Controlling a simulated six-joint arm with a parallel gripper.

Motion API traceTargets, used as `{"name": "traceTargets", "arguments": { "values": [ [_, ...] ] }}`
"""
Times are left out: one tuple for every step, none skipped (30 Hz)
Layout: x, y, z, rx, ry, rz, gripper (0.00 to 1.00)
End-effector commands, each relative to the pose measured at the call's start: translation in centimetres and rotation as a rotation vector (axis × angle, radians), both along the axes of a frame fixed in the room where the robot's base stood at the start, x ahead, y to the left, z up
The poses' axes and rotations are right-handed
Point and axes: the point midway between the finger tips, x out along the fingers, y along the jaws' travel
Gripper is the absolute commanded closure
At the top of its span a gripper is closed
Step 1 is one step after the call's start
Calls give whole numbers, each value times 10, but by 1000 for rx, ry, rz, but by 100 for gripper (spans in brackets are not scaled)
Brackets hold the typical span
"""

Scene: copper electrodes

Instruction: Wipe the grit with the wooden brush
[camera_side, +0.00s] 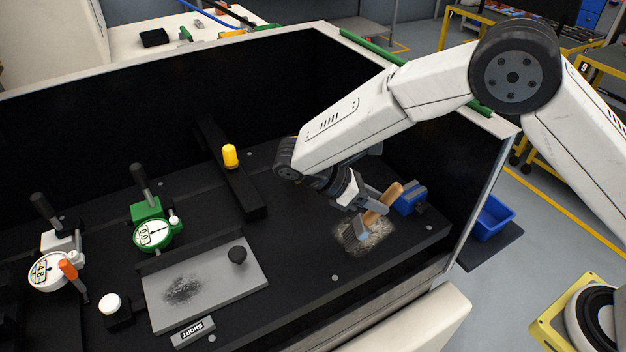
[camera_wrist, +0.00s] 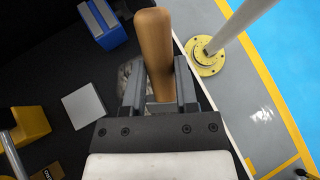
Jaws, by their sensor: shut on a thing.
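The wooden brush (camera_side: 384,202) has a tan handle and a grey bristle head. My gripper (camera_side: 368,207) is shut on it, and the brush is tilted with its head low at the left, over a pale speckled patch (camera_side: 378,238) on the black bench. I cannot tell whether the bristles touch the patch. In the wrist view the handle (camera_wrist: 154,48) stands up between the fingers of my gripper (camera_wrist: 157,88), and the bristles are hidden. Dark grit (camera_side: 182,290) lies spread on the grey plate (camera_side: 225,268), well to the left of the brush.
Dial gauges (camera_side: 152,233) stand to the left. A yellow-topped post (camera_side: 230,155) is behind. A blue block (camera_side: 409,198) is close right of the brush. Black walls enclose the back.

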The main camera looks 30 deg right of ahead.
Motion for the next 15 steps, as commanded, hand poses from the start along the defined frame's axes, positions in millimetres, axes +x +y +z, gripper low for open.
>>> {"name": "traceTargets", "arguments": {
  "values": [
    [0,-5,0,0,0,-1,100],
    [0,-8,0,0,0,-1,100],
    [0,-12,0,-1,0,-1,100],
    [0,-14,0,-1,0,-1,100],
    [0,-17,0,-1,0,-1,100],
    [0,-20,0,-1,0,-1,100],
    [0,-23,0,0,0,-1,100],
    [0,-25,0,0,0,-1,100],
    [-2,-26,0,0,0,0,100],
    [-5,-25,0,-1,1,1,100],
    [-8,-25,0,0,1,2,100],
    [-11,-25,0,0,1,2,100],
    [-13,-25,0,0,1,2,100],
    [-12,-21,-1,0,0,2,100],
    [-11,-18,0,0,-1,2,100]
  ]
}}
